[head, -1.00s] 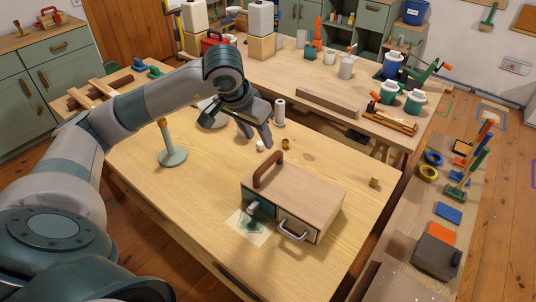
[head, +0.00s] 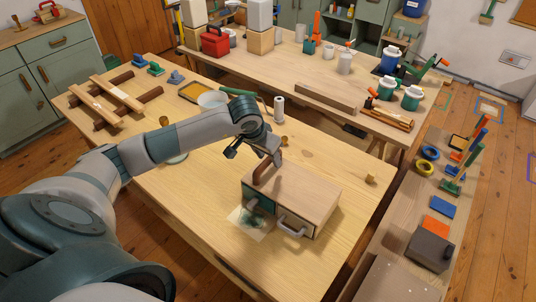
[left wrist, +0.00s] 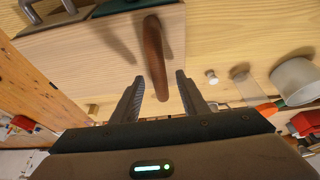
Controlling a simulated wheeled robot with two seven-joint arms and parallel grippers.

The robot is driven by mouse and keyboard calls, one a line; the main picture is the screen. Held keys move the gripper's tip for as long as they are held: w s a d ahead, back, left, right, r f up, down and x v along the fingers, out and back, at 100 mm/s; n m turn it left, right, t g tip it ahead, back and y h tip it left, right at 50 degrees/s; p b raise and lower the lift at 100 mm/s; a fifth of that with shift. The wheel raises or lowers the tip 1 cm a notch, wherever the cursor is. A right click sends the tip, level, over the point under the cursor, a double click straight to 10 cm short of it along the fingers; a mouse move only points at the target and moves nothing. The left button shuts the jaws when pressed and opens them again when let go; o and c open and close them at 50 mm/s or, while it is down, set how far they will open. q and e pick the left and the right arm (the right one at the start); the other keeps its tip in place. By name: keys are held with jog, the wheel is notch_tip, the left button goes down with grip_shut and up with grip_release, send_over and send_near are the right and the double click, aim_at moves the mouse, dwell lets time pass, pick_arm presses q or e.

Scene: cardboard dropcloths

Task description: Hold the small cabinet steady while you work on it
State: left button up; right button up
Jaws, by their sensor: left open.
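The small cabinet (head: 308,189) stands on the wooden table, with a pale wood top and a brown arched handle (head: 265,171) on its upper left edge. My left gripper (head: 256,156) is open just above and behind the handle. In the left wrist view, the brown handle (left wrist: 154,55) extends into the gap between the open fingers (left wrist: 159,78); contact cannot be told. My right gripper is not in view.
A paper sheet with a green smear (head: 249,222) lies before the cabinet. The table's front right is clear. A side bench (head: 405,232) with tools runs along the right.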

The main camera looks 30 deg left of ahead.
pick_arm(q)
grip_shut()
dwell(1.0)
